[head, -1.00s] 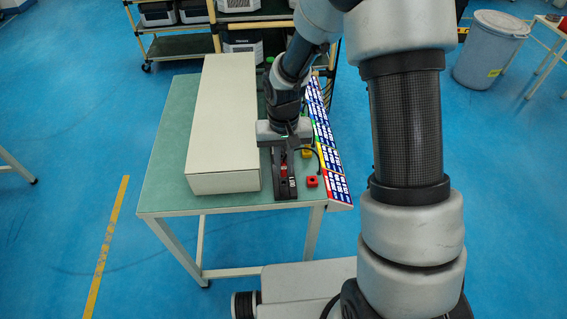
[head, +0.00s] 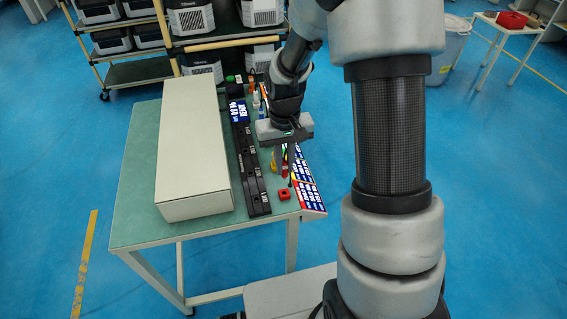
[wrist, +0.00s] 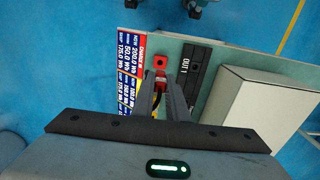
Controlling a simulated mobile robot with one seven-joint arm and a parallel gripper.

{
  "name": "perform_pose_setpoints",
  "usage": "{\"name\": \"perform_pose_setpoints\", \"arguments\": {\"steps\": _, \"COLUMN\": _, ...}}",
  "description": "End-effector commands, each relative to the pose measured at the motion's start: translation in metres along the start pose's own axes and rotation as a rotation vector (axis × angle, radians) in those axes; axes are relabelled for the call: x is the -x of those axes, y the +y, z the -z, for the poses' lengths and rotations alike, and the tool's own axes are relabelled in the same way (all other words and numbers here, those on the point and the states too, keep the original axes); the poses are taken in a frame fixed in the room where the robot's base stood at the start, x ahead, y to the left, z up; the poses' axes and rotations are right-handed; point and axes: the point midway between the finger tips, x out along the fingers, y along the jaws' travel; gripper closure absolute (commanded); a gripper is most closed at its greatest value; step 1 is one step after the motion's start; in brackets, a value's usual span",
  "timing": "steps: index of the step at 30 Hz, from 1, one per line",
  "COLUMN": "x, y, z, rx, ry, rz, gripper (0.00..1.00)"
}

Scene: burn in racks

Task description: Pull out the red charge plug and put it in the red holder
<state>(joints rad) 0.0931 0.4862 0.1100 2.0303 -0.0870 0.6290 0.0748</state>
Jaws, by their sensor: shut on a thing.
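My gripper (head: 285,170) is shut on the red charge plug (head: 284,169), which shows as a small red patch between the fingers in the head view. It is off the black charging strip (head: 250,170), to its right. The red holder (head: 284,194) is a small red block near the table's front edge, just in front of the gripper. In the wrist view the red holder (wrist: 160,62) lies just beyond the fingertips (wrist: 160,82). The fingers hide most of the plug, and I cannot tell its gap to the holder.
A long pale box (head: 195,150) fills the table's left side. A yellow item (head: 273,160) stands behind the red holder. Blue-and-white label panels (head: 305,185) line the right edge. Shelves with bins (head: 190,20) stand behind the table.

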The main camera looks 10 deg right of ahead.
Motion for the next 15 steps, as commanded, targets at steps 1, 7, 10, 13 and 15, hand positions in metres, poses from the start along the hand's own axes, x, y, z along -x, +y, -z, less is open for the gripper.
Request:
{"name": "perform_pose_setpoints", "arguments": {"steps": 1, "x": -0.005, "y": 0.000, "z": 0.000, "rx": 0.000, "ry": 0.000, "rz": 0.000, "gripper": 1.00}}
{"name": "perform_pose_setpoints", "arguments": {"steps": 7, "x": -0.022, "y": 0.000, "z": 0.000, "rx": 0.000, "ry": -0.001, "rz": 0.000, "gripper": 1.00}}
{"name": "perform_pose_setpoints", "arguments": {"steps": 10, "x": -0.032, "y": 0.000, "z": -0.001, "rx": 0.000, "ry": -0.002, "rz": 0.000, "gripper": 1.00}}
{"name": "perform_pose_setpoints", "arguments": {"steps": 13, "x": -0.041, "y": 0.000, "z": 0.000, "rx": 0.000, "ry": -0.002, "rz": 0.000, "gripper": 1.00}}
{"name": "perform_pose_setpoints", "arguments": {"steps": 15, "x": -0.047, "y": 0.000, "z": 0.000, "rx": 0.000, "ry": -0.001, "rz": 0.000, "gripper": 1.00}}
